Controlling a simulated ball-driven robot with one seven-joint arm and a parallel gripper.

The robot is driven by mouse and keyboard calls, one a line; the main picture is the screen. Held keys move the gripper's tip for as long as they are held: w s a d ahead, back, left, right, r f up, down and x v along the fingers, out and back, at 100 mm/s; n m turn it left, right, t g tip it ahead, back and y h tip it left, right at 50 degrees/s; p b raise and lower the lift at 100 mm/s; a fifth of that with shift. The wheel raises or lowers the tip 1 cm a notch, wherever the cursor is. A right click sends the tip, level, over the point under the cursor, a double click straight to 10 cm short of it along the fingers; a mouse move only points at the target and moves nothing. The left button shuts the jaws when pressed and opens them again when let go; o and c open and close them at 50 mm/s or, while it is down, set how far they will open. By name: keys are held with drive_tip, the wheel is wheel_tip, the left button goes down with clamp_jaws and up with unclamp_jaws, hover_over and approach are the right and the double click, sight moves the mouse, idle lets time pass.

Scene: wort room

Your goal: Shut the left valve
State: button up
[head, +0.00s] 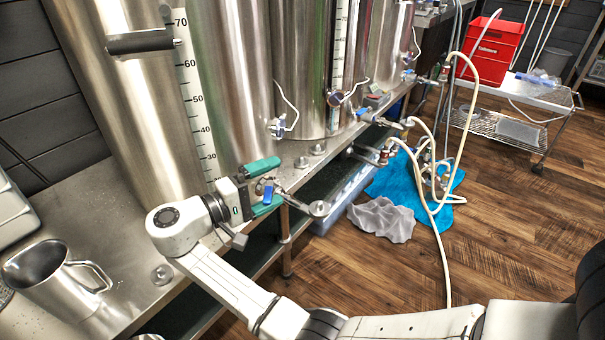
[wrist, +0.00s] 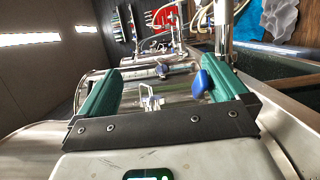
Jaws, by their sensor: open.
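The left valve has a small blue handle (head: 268,193) on a metal outlet low on the nearest tall steel tank. My gripper (head: 274,184) is open at this valve, with its green fingers spread on either side of it. In the head view the handle lies between the fingers, close to the lower one. In the wrist view the blue handle (wrist: 201,83) is near the inner side of the right finger, with a gap to the left finger. I cannot tell whether the finger touches it. The gripper partly hides the valve body in the head view.
More steel tanks (head: 305,70) with valves and hoses stand farther along the steel bench (head: 95,215). A steel jug (head: 45,275) is at lower left. A grey cloth (head: 382,220) and blue cloth (head: 385,183) lie on the floor. A red crate (head: 490,50) sits on a cart.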

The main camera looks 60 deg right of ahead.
drive_tip(key=s+a+r+p, duration=0.1)
drive_tip(key=s+r+p, duration=0.1)
drive_tip(key=r, duration=0.4)
drive_tip(key=shift+s+a, duration=0.25)
drive_tip(key=shift+s, duration=0.55)
drive_tip(key=s+r, duration=0.1)
drive_tip(key=s, duration=0.1)
drive_tip(key=s+a+p, duration=0.1)
drive_tip(key=s, duration=0.1)
drive_tip(key=s+a+r+p, duration=0.1)
drive_tip(key=shift+s+r, duration=0.35)
drive_tip(key=shift+s, duration=0.05)
drive_tip(key=c, duration=1)
drive_tip(key=shift+s+a+r+p, duration=0.15)
drive_tip(key=shift+s+p, duration=0.3)
drive_tip(key=shift+s, duration=0.7)
